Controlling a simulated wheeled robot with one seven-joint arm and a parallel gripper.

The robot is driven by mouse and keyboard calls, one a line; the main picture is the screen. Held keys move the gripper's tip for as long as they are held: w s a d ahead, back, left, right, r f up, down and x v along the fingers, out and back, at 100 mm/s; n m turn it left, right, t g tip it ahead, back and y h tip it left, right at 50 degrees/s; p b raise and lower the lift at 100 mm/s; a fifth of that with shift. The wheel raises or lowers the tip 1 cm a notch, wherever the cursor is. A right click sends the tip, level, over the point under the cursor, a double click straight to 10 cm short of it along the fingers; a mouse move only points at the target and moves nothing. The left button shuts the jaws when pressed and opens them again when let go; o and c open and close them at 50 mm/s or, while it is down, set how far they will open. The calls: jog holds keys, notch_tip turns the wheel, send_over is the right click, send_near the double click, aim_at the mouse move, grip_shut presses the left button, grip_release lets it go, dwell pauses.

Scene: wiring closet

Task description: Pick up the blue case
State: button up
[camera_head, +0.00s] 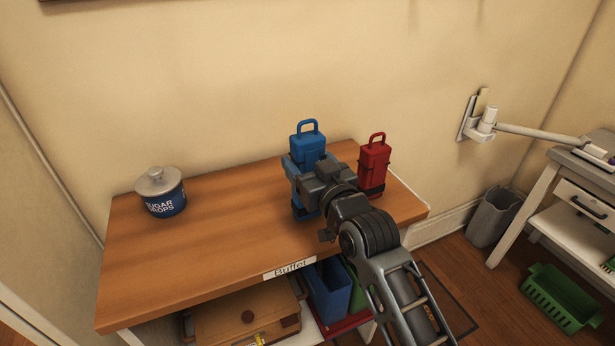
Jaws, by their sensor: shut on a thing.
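The blue case (308,142) stands upright at the back of the wooden buffet top, with its handle loop up. My gripper (304,178) is in front of it and shut on it. The gripper and wrist hide much of the case's front and lower part. I cannot tell whether its base touches the buffet top.
A red case (374,167) stands close to the right of the gripper. A sugar drops tin (161,192) sits at the left of the buffet top (220,235). Bins and a brown case (245,312) are on the shelf below. A wall stands close behind.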

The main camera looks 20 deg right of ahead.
aim_at(316, 147)
jog(key=shift+r, duration=0.45)
jog(key=r, duration=0.3)
jog(key=shift+s+d+r, duration=0.25)
jog(key=shift+d+r, duration=0.1)
jog(key=shift+d, duration=0.05)
jog(key=s+d+r+b, duration=0.1)
jog(key=s+d+r, duration=0.5)
jog(key=s+d, duration=0.1)
jog(key=shift+s+d+r, duration=0.2)
jog(key=shift+d+r, duration=0.05)
jog(key=shift+d, duration=0.2)
